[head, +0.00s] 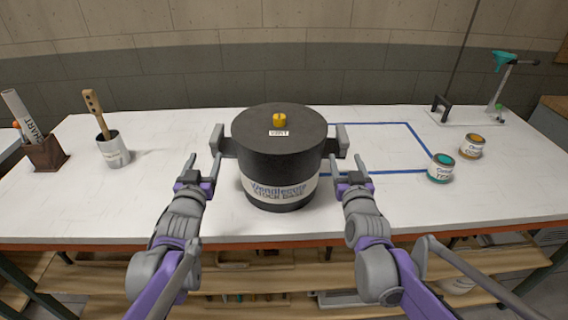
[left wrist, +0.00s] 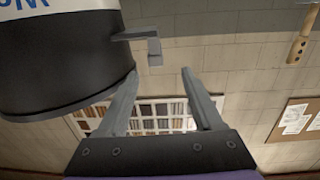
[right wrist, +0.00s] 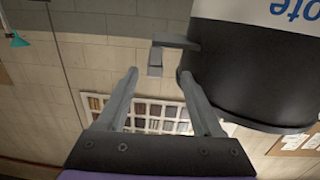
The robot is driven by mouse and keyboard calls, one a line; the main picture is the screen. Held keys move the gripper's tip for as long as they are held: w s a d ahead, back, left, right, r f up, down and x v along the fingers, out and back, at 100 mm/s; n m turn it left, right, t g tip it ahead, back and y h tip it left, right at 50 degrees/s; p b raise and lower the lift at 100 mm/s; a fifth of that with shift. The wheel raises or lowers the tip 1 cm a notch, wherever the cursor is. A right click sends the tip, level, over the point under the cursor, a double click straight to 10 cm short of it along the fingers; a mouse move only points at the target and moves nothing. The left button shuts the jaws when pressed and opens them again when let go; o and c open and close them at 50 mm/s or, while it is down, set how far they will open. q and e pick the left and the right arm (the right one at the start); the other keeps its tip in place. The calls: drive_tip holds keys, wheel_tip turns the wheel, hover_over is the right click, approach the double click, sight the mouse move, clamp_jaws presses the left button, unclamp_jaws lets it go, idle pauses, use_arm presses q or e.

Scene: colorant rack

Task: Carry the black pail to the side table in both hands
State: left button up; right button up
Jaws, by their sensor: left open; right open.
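The black pail (head: 262,158) stands upright on the white workbench, with a pale label band and a yellow knob on its lid. It has a grey handle on each side, the left handle (head: 217,140) and the right handle (head: 343,145). My left gripper (head: 203,166) is open, just in front of and below the left handle. In the left wrist view the handle (left wrist: 150,45) lies beyond the open fingers. My right gripper (head: 346,167) is open near the right handle, which shows beyond its fingers in the right wrist view (right wrist: 160,55). Neither gripper holds anything.
The workbench (head: 215,220) has a blue taped outline (head: 408,128) right of the pail. Two small paint cans (head: 440,170) (head: 472,147) stand farther right. A cup with a brush (head: 114,151) and a brown holder (head: 45,153) stand left. A stand (head: 497,95) is at the back right.

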drive_tip(key=shift+d, duration=0.2)
use_arm(q)
drive_tip(key=shift+w+d+r+h, duration=0.1)
drive_tip(key=shift+w+d+h, duration=0.2)
use_arm(e)
drive_tip(key=shift+w+d, duration=0.1)
drive_tip(key=shift+d, duration=0.05)
use_arm(q)
drive_tip(key=shift+w, duration=0.1)
use_arm(e)
drive_tip(key=shift+w, duration=0.1)
use_arm(q)
approach(220, 124)
drive_tip(key=w, duration=0.3)
drive_tip(key=w+f, duration=0.1)
drive_tip(key=w, duration=0.1)
drive_tip(key=shift+w, duration=0.1)
use_arm(e)
drive_tip(key=w, duration=1)
drive_tip(key=shift+w+d, duration=0.2)
drive_tip(key=shift+w, duration=0.1)
use_arm(q)
clamp_jaws()
use_arm(e)
clamp_jaws()
use_arm(q)
drive_tip(key=shift+r, duration=0.1)
